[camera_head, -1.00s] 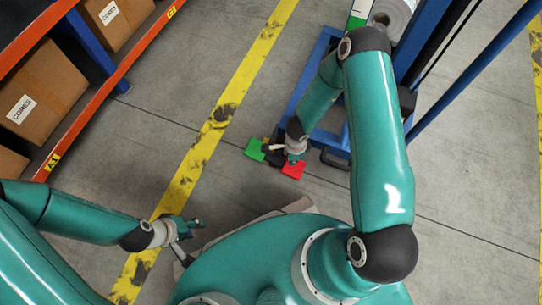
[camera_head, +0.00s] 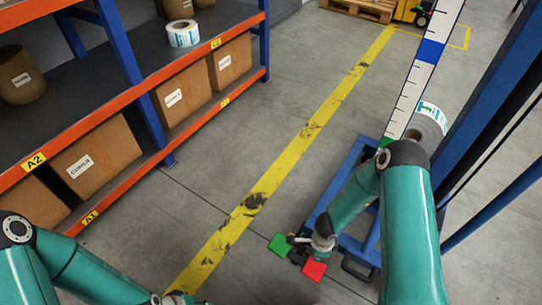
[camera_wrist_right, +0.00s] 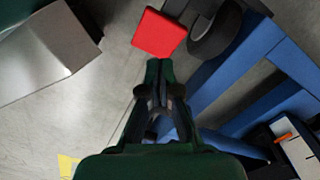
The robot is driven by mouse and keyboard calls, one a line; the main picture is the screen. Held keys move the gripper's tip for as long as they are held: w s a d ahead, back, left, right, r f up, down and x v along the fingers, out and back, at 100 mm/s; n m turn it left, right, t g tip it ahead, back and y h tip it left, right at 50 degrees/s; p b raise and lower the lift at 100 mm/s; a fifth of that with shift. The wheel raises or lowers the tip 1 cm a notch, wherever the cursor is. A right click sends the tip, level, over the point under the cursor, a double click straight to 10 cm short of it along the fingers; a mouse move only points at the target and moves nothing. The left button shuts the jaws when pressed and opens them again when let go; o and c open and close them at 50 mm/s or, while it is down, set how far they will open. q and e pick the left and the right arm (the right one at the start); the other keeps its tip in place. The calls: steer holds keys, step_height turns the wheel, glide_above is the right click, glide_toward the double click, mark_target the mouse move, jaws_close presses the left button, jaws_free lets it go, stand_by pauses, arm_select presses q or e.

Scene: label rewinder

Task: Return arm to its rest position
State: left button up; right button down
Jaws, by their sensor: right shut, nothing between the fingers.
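My right arm (camera_head: 408,220) reaches from the lower right over the rewinder's blue base frame in the head view. My right gripper (camera_head: 301,241) hangs low above a foot pedal unit with a green pedal (camera_head: 281,244) and a red pedal (camera_head: 314,271). In the right wrist view my right gripper (camera_wrist_right: 158,66) is shut and empty, its tips close to the red pedal (camera_wrist_right: 158,34); whether they touch cannot be told. My left arm (camera_head: 75,265) is at the lower left; only a bit of its gripper shows at the bottom edge.
A shelf rack (camera_head: 100,118) with boxes and rolls stands at the left. A label roll (camera_head: 428,124) sits on the rewinder behind my right arm, beside blue posts and a striped scale (camera_head: 425,70). A yellow floor line (camera_head: 290,155) crosses clear floor between them.

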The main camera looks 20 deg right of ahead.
steer(key=s+a+r+n+y, duration=0.2)
steer(key=s+a+r+n, duration=0.3)
steer(key=n, duration=0.5)
steer(key=s+a+r+n+y, duration=0.2)
steer(key=s+a+r+n, duration=0.15)
steer(key=a+n, duration=0.5)
step_height(320, 180, up, 31)
steer(key=n+p, duration=0.1)
steer(key=p, duration=3)
steer(key=shift+d+r+t+p, duration=0.2)
steer(key=shift+t+p, duration=0.1)
steer(key=shift+p, duration=0.1)
steer(key=shift+n, duration=0.25)
